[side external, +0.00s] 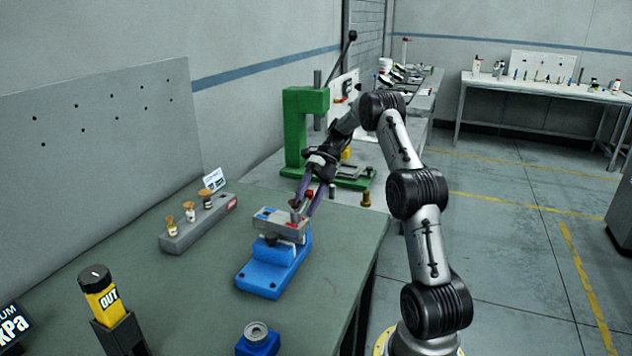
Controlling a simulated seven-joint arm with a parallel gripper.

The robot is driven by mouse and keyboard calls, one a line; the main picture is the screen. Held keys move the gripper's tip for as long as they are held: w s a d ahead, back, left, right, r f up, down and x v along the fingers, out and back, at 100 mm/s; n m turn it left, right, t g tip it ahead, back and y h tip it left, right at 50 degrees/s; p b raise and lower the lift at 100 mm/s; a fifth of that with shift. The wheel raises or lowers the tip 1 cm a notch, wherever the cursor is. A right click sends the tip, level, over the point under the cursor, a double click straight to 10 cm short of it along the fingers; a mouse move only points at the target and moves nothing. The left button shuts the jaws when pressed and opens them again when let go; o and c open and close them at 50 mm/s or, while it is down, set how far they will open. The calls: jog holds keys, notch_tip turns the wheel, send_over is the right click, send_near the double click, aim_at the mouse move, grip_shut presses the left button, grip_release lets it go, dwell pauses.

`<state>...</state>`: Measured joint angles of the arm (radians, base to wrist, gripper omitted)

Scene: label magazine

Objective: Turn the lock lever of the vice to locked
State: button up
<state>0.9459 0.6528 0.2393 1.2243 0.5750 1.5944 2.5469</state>
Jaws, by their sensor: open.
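The vice (270,268) has a blue base and stands on the green table top. Its grey upper part (279,226) carries a blue mark on the left and a red mark on the right. A lever with a red end (309,195) rises at the right of the vice top. My gripper (304,205) points down over this end of the vice, its purple fingers apart on either side of the lever. I cannot tell whether the fingers touch the lever. The lever's lower part is partly hidden by the fingers.
A grey rack (197,225) with several cork-topped vials stands left of the vice. A green press (303,125) stands behind. Table space right of the vice is clear.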

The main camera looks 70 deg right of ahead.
jog(key=v, duration=1.2)
jog(key=shift+c, duration=0.2)
